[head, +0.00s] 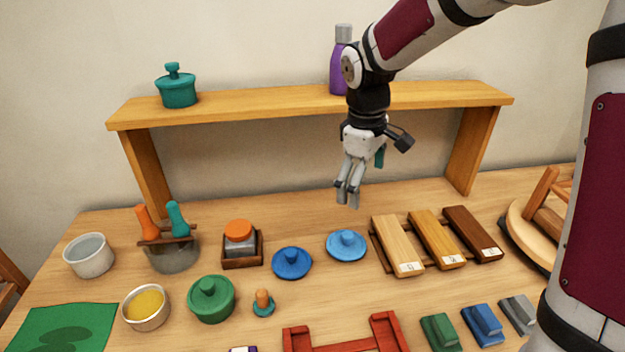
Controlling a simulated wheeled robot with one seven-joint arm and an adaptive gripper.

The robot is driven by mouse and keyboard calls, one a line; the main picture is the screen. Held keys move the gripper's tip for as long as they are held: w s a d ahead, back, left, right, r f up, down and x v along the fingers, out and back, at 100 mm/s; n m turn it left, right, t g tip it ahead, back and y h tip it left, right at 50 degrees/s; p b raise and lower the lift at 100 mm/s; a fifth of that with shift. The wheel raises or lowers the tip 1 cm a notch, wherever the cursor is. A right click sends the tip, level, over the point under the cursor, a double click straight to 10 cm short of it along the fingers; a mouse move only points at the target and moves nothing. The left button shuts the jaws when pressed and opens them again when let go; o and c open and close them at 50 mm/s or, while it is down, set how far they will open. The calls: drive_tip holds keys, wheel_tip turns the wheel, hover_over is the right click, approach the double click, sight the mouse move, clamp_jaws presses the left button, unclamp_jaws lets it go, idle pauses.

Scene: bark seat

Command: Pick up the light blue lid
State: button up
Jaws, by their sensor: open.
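The light blue lid (346,246) is a round disc with a knob on top. It lies on the table right of centre, knob up. A darker blue lid (291,263) of similar shape lies just to its left, apart from it. My gripper (347,197) hangs fingers down above and behind the light blue lid, clear of the table. It is open and I see nothing between the fingers.
A wooden shelf (240,111) spans the back, bearing a teal pot (177,88) and a purple bottle (340,70). A red rack (345,342) is in front. A small orange-topped peg (263,302) and a green pot (212,298) are front left.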

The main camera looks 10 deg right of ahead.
drive_tip(key=n+y, duration=0.1)
drive_tip(key=n, duration=0.1)
hover_over(349, 235)
wheel_tip(349, 235, down, 8)
drive_tip(key=shift+g, duration=0.4)
drive_tip(key=f, duration=0.8)
drive_tip(key=shift+w+p, duration=0.3)
drive_tip(key=shift+p, duration=0.05)
drive_tip(key=f, duration=0.3)
drive_tip(key=f+p, duration=0.1)
drive_tip(key=shift+s+f, duration=0.2)
drive_tip(key=shift+s, duration=0.1)
drive_tip(key=shift+w+f, duration=0.1)
drive_tip(key=shift+f, duration=0.4)
clamp_jaws()
